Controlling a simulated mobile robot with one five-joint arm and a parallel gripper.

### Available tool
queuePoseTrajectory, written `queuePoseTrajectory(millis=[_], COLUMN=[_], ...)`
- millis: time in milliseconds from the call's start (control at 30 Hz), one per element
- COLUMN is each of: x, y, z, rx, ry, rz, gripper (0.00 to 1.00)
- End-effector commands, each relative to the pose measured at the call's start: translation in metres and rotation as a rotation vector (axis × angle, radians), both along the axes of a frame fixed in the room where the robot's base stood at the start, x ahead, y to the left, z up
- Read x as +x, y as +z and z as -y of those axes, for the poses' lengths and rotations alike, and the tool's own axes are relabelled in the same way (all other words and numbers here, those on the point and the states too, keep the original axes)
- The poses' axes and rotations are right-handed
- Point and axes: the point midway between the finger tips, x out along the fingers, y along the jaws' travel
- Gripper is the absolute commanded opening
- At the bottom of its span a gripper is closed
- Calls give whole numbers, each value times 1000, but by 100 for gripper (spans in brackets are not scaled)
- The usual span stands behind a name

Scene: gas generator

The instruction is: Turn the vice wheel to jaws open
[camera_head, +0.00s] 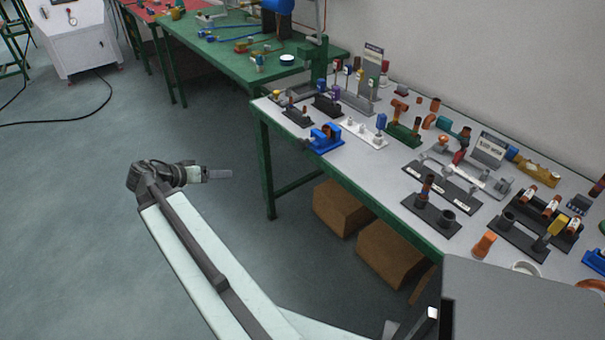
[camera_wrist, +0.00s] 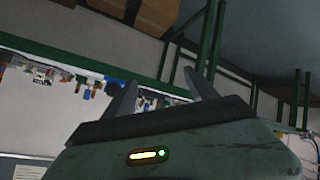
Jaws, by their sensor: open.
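A small blue fixture (camera_head: 325,138), which looks like a vice, stands at the front edge of the grey-topped table near its left corner. Its wheel is too small to make out. My gripper (camera_head: 220,174) is out over the floor, left of the table and well apart from the blue fixture. In the wrist view the two fingers of my gripper (camera_wrist: 160,78) are spread apart with nothing between them. That view is tilted over, and a small blue thing (camera_wrist: 87,94) shows among the table items there; I cannot tell if it is the same fixture.
The grey-topped table (camera_head: 365,170) holds many pipe fittings and stands. Another blue piece (camera_head: 594,261) sits at the right edge. A green table (camera_head: 225,48) stands behind. Brown boxes (camera_head: 342,207) lie under the grey table. Floor around my gripper is clear.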

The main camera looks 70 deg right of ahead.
Motion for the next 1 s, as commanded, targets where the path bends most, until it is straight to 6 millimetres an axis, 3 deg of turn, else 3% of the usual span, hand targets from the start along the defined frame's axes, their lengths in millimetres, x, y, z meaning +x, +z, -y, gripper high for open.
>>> queuePoseTrajectory(millis=[33, 100, 200, 300, 400, 633, 1000], x=[-32, -71, -117, -146, -159, -166, -199], y=[-31, -27, -16, -5, 4, 11, 10], z=[42, 86, 127, 148, 157, 165, 218], rx=[-129, -312, -525, -667, -735, -752, -750], ry=[-109, -226, -329, -377, -393, -398, -399], rz=[38, 90, 146, 179, 195, 199, 197], gripper=[67, 67, 67, 67, 67, 67, 67])
